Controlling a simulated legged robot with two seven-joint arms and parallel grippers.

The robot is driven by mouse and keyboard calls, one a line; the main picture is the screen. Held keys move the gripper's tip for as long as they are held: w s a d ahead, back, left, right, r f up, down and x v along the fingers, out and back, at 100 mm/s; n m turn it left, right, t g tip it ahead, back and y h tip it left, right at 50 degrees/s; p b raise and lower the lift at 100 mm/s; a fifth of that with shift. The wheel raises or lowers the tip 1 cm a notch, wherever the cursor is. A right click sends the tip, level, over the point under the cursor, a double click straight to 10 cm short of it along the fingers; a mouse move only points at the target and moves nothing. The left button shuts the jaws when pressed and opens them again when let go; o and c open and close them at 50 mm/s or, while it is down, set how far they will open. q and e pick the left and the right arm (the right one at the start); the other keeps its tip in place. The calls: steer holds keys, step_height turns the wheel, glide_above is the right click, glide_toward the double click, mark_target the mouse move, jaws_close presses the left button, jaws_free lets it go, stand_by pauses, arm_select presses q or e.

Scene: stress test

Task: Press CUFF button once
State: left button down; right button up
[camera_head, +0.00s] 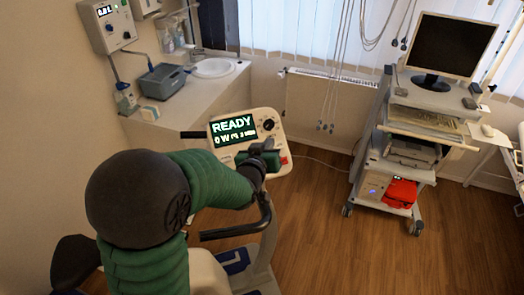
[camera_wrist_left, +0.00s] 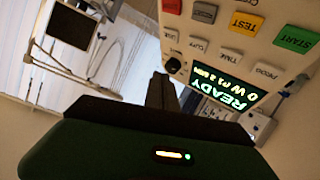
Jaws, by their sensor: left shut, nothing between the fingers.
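The control panel (camera_head: 243,146) of the exercise bike has a lit display reading READY (camera_head: 233,128). In the left wrist view the panel (camera_wrist_left: 215,24) appears upside down, with red, dark grey, yellow TEST (camera_wrist_left: 247,21) and green START (camera_wrist_left: 296,39) keys. My left gripper (camera_head: 272,160) is shut and empty, in front of the panel. Its dark fingers (camera_wrist_left: 160,88) point towards the panel near a round knob (camera_wrist_left: 174,65); contact cannot be told.
The bike's handlebar (camera_head: 230,231) is below my left arm. A wheeled cart (camera_head: 383,160) with a monitor (camera_head: 445,46) stands at the right. A counter with a sink (camera_head: 213,68) is behind at the left. The wooden floor between bike and cart is mostly clear.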

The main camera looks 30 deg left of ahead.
arm_select(q)
steer(key=a+f+b, duration=0.1)
steer(key=w+a+f+b, duration=0.1)
steer(key=f, duration=0.1)
steer(key=w+a+f+b, duration=0.1)
steer(key=f, duration=0.1)
steer(key=shift+w+a+f, duration=0.15)
steer(key=shift+f, duration=0.1)
steer(key=shift+w+a+f+b, duration=0.25)
steer(key=shift+a+f+b, duration=0.1)
steer(key=shift+b, duration=0.25)
steer(key=shift+r, duration=0.1)
stand_by(1.1)
steer(key=shift+a+f+b, duration=0.15)
steer(key=shift+f+b, duration=0.1)
steer(key=shift+b, duration=0.15)
steer(key=shift+w+a+f+b, duration=0.15)
steer(key=shift+f+b, duration=0.2)
steer(key=shift+b, duration=0.05)
stand_by(0.5)
stand_by(0.3)
steer(key=shift+s+d+r, duration=0.25)
steer(key=shift+d+r, duration=0.1)
steer(key=shift+r, duration=0.3)
